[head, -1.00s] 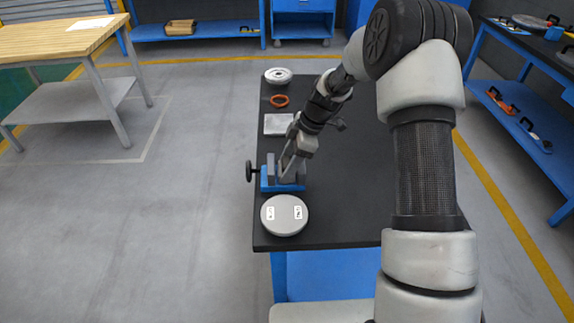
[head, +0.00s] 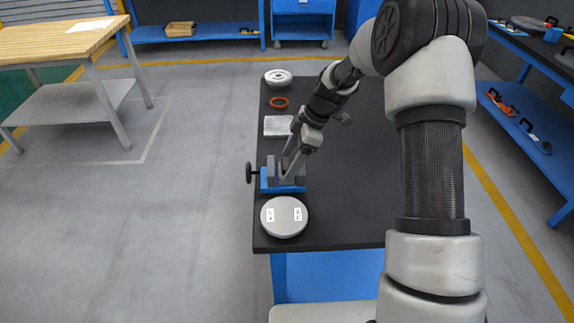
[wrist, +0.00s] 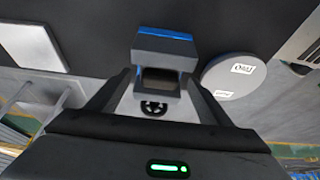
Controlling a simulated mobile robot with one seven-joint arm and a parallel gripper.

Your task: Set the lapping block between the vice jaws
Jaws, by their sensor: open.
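The small vice has a blue base (head: 284,188), grey jaws and a dark handwheel at its left. It stands near the table's left edge, and its far jaw (wrist: 165,47) shows in the wrist view. A dark block (wrist: 160,79), which looks like the lapping block, sits in the gap between the jaws; fingers and jaws partly hide it in the head view. How deep it sits I cannot tell. My gripper (head: 289,165) is at the vice from above. Its fingers are spread to either side of the block, open.
A grey disc with white labels (head: 284,216) lies just in front of the vice. The right side of the black tabletop (head: 345,205) is clear.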

